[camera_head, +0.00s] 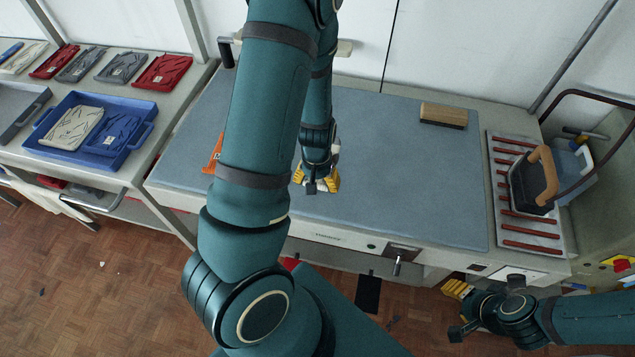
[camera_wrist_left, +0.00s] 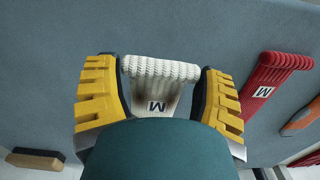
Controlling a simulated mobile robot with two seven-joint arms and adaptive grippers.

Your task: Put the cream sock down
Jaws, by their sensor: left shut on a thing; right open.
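The cream sock (camera_wrist_left: 160,82) shows in the left wrist view, with a ribbed cuff and a label marked M. It lies between the yellow fingers of my left gripper (camera_wrist_left: 160,95), which is shut on it. My own dark teal part covers its lower portion. In the head view my left gripper (camera_head: 317,180) is over the front middle of the blue-grey table pad (camera_head: 400,180); I cannot tell whether the sock touches the pad. My right gripper (camera_head: 462,310) is open and empty, in front of the table at lower right.
A red sock (camera_wrist_left: 272,82) labelled M lies right of the cream one, near an orange object (camera_wrist_left: 302,117). A wooden brush (camera_head: 443,115) lies at the back. An iron (camera_head: 533,180) stands on a rack at right. A blue tray (camera_head: 135,150) holds folded items at left. The pad's right half is mostly clear.

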